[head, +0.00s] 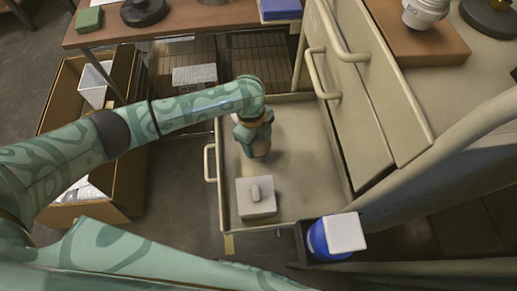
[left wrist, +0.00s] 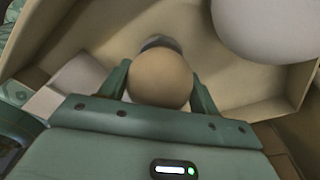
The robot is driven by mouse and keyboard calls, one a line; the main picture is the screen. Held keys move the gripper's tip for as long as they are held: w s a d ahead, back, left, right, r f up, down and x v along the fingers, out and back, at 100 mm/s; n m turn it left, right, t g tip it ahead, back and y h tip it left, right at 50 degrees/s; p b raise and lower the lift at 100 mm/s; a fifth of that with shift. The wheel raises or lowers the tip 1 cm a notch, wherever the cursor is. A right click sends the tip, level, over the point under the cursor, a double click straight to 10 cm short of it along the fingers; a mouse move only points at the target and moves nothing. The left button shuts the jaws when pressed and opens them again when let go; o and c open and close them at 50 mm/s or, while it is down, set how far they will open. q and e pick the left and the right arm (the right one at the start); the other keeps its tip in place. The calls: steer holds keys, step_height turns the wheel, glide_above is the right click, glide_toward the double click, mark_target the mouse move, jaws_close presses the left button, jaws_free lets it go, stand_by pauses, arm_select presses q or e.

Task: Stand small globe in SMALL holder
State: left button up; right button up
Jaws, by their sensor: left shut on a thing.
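The small globe (left wrist: 160,80), a tan ball, sits between the two fingers of my left gripper (left wrist: 162,92) in the left wrist view. The gripper is shut on it. A grey rounded piece (left wrist: 160,42) shows just beyond the ball; it may be the small holder, and I cannot tell whether they touch. In the head view my left gripper (head: 257,148) points down inside the open drawer, and the globe is mostly hidden. A large white globe (left wrist: 268,28) is close by at the upper right of the wrist view.
The open drawer (head: 313,170) has raised walls. A pale block with a knob (head: 256,197) lies near its front. A blue thing with a white top (head: 345,233) stands beside the drawer's lower right corner. A cardboard box (head: 125,185) is at left. The drawer's right side is clear.

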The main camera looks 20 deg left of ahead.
arm_select(q)
steer(key=shift+f, duration=0.35)
stand_by(0.7)
stand_by(0.6)
steer(key=o, duration=1)
